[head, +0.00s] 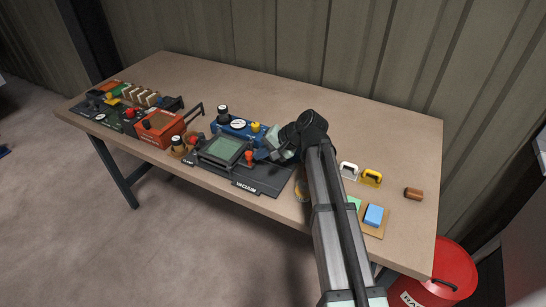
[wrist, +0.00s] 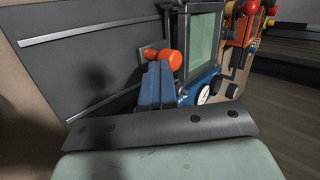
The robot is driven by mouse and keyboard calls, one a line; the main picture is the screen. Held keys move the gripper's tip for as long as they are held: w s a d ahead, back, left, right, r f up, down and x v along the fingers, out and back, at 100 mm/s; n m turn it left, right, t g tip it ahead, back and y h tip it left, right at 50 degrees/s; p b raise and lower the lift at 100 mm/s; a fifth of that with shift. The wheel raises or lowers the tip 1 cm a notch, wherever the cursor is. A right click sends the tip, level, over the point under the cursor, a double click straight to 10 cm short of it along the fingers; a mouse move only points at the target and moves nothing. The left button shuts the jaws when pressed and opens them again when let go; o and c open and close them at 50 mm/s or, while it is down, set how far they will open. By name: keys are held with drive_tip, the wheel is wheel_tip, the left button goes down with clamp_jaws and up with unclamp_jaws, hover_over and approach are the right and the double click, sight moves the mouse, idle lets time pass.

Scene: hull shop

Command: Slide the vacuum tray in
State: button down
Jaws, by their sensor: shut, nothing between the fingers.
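The vacuum tray (head: 222,150) is a dark square frame with a pale green face. It lies on the dark base board (head: 270,180) with the VACUUM label, and its green panel also shows in the wrist view (wrist: 205,45). An orange-red knob (head: 249,155) stands at its right side. My gripper (head: 260,154) is shut and empty, close to this knob. In the wrist view my blue-grey fingertips (wrist: 160,84) are just below the orange-red knob (wrist: 164,57); I cannot tell if they touch it. Bare light rails (wrist: 82,24) run along the board.
A blue unit with a gauge (head: 237,124) stands behind the tray. An orange clamp station (head: 158,128) and more fixtures are to the left. White (head: 348,171) and yellow (head: 372,177) handles, a blue block (head: 374,215) and a brown piece (head: 413,194) lie at the right.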

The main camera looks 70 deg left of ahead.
drive_tip(key=shift+s+a, duration=0.3)
